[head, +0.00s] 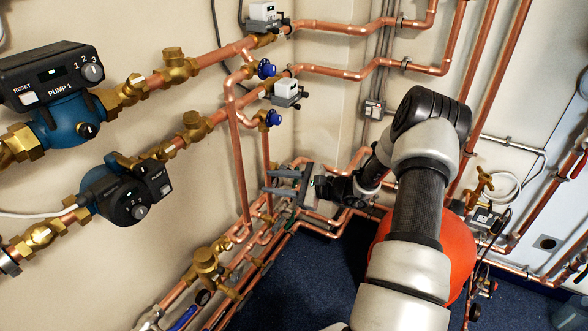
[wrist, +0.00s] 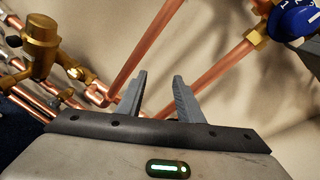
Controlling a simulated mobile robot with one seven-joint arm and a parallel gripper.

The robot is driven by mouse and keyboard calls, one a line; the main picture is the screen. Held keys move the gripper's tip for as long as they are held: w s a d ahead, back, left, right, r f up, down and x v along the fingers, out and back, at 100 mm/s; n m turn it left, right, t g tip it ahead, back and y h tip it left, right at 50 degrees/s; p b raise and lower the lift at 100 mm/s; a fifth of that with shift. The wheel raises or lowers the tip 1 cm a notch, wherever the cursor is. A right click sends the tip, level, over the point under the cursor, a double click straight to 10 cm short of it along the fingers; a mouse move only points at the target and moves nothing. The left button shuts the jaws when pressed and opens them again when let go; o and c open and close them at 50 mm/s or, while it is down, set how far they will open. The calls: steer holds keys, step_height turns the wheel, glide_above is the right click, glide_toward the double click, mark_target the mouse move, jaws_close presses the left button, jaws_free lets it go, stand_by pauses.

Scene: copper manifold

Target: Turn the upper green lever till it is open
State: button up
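I cannot make out a green lever in either view. My gripper (head: 270,182) is left of centre in the head view, with its fingers pointing left towards the copper pipes by the wall. The wrist view shows the gripper (wrist: 160,84) with its two grey fingers apart and nothing between them. Copper pipes (wrist: 148,50) pass behind the fingertips. I cannot tell whether the fingers touch any pipe.
Two blue knobs (head: 266,68) (head: 273,118) sit on the pipework above my gripper. Two pumps (head: 62,90) (head: 127,190) are on the left wall. A brass valve (head: 206,262) and a blue lever (head: 183,318) are lower left. An orange-red vessel (head: 462,255) stands behind my arm.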

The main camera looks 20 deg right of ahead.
steer(key=d+f+m+t+h+p, duration=0.1)
steer(key=d+f+m+t+h, duration=0.75)
steer(key=d+f+m, duration=0.65)
steer(key=shift+n+g+h, duration=0.4)
steer(key=shift+g+h, duration=0.15)
steer(key=shift+g, duration=0.3)
steer(key=w+b, duration=0.1)
steer(key=w, duration=0.4)
steer(key=w+r+b, duration=0.1)
steer(key=w+b, duration=0.1)
steer(key=w, duration=0.4)
steer(key=w+b, duration=0.2)
steer(key=w, duration=0.3)
steer(key=shift+w+a+r, duration=0.2)
steer(key=shift+w+a, duration=0.1)
jaws_close()
